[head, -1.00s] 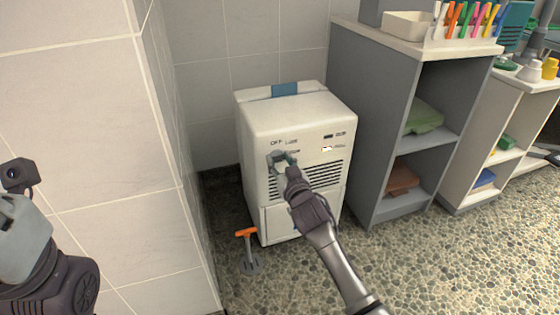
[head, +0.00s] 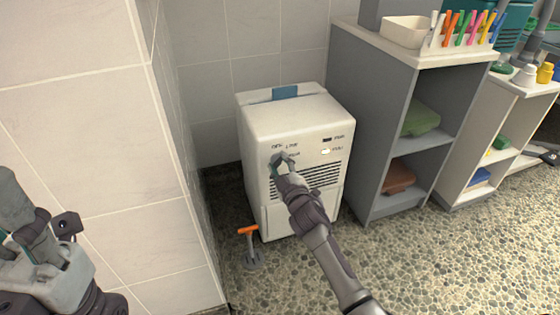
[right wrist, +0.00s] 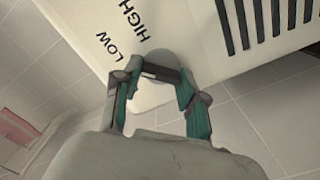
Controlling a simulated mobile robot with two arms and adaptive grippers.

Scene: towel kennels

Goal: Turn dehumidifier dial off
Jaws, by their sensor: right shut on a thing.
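The dehumidifier (head: 295,115) is a white box with a vent grille and printed labels on its front, standing on the floor against the tiled wall. My right gripper (head: 282,161) is at the upper left of its front panel, shut on the dial. In the right wrist view, the round grey dial (right wrist: 162,60) shows between the green-padded fingers of my right gripper (right wrist: 158,82). The words LOW and HIGH are printed beside it. The OFF mark and the dial's pointer are not clear there. My left gripper (head: 40,235) is at the lower left, away from the dehumidifier; its opening is unclear.
A tiled wall corner (head: 185,150) stands close on the left. An orange-handled tool (head: 250,245) stands on the floor by the dehumidifier. A grey shelf unit (head: 365,130) with folded towels stands on its right. The pebbled floor in front is clear.

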